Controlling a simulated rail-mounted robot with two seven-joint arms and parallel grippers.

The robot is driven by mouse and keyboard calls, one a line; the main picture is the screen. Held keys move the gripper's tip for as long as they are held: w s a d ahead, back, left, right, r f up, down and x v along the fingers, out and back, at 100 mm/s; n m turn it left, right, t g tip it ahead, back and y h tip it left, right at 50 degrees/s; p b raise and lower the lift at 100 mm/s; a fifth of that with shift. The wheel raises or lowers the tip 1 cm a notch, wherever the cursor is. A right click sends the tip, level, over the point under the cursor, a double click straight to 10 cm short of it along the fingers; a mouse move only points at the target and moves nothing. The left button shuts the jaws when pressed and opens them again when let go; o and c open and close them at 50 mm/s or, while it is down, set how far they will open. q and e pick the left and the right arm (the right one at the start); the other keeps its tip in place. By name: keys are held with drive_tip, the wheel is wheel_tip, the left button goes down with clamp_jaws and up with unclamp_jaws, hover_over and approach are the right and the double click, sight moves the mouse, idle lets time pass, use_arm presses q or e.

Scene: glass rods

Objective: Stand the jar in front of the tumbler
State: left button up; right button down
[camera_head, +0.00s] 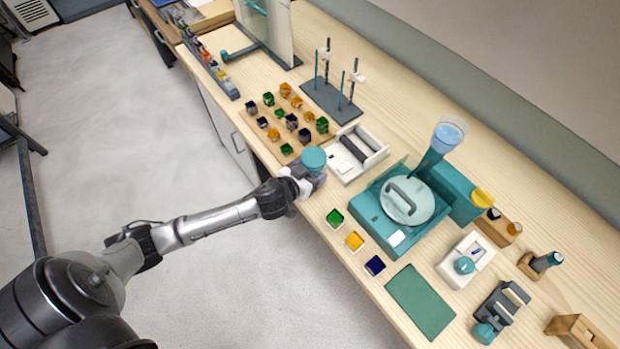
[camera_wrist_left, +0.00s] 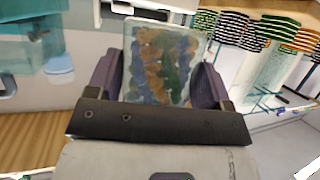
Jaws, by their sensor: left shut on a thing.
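My left gripper (camera_head: 308,172) is shut on the jar (camera_head: 313,159), whose round teal top faces the head camera. In the left wrist view the jar (camera_wrist_left: 165,62) is see-through with brown, green and blue patches, upright between the gripper's two dark fingers (camera_wrist_left: 160,85). The gripper is at the bench's front edge, just left of and in front of a white open frame with dark rollers (camera_head: 355,149), which looks like the tumbler. Whether the jar's base touches the bench is hidden. My right gripper is not in view.
Behind-left of the jar is a board with several coloured cubes (camera_head: 290,117). To the right stands a teal machine with a round handled disc (camera_head: 408,203). A green cube (camera_head: 335,218), yellow cube (camera_head: 354,241) and dark blue cube (camera_head: 375,265) line the front edge.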

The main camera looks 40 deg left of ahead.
use_arm(q)
drive_tip(key=shift+f, duration=2)
drive_tip(key=shift+f+b, duration=0.2)
drive_tip(key=shift+b, duration=0.1)
drive_tip(key=o, duration=1.2)
drive_tip(key=shift+r, duration=0.2)
drive_tip(key=a+v, duration=0.1)
drive_tip(key=v, duration=1.1)
drive_tip(key=s+d+f+m+g, duration=0.1)
drive_tip(key=s+d+g, duration=0.4)
drive_tip(key=s, duration=0.4)
drive_tip(key=s+d+f+m+g+h, duration=0.1)
drive_tip(key=s+d+g, duration=0.3)
drive_tip(key=s, duration=0.5)
drive_tip(key=shift+d+f+m+g, duration=0.3)
drive_tip(key=shift+d+f+g, duration=0.15)
drive_tip(key=shift+f, duration=0.35)
